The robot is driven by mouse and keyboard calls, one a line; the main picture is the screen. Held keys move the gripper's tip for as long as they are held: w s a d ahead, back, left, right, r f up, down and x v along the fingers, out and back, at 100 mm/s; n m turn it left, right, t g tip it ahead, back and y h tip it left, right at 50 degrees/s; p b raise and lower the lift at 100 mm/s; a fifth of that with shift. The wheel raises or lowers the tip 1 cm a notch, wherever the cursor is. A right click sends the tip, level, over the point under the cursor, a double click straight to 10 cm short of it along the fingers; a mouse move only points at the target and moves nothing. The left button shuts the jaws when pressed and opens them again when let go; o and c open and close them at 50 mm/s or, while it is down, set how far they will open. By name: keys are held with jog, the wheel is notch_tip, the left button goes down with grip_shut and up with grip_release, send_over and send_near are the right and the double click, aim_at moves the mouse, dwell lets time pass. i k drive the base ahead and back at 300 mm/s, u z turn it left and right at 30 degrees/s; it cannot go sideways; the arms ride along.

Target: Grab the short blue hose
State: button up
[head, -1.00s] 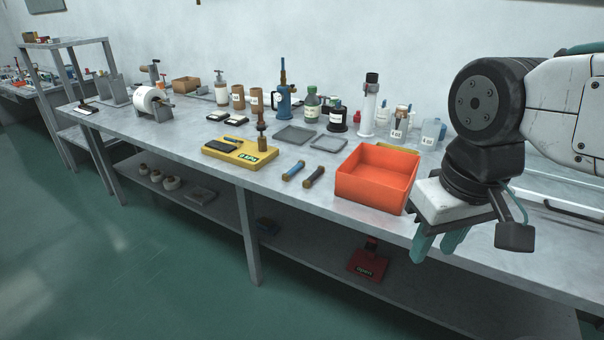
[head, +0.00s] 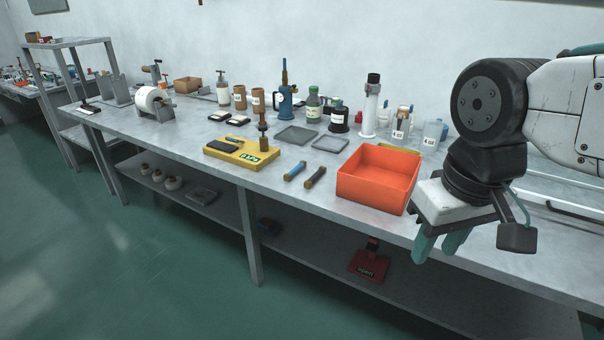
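My gripper (head: 439,248) hangs in front of the table edge at the right, pointing down, well to the right of the blue hose. Its two teal fingers show side by side with a narrow gap visible at this angle. I see nothing held between them, but how far they are open is unclear.
An orange bin (head: 372,190) stands on the table between the hoses and my gripper. A yellow base with an upright tool (head: 240,153) is left of the hoses. Flat grey trays (head: 297,135) and several bottles stand behind. A shelf (head: 310,262) runs below the tabletop.

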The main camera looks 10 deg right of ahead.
aim_at(287, 177)
jog(key=z, duration=0.05)
jog(key=k, duration=0.4)
jog(key=u, duration=0.3)
jog(key=i, duration=1.25)
jog(key=z, duration=0.65)
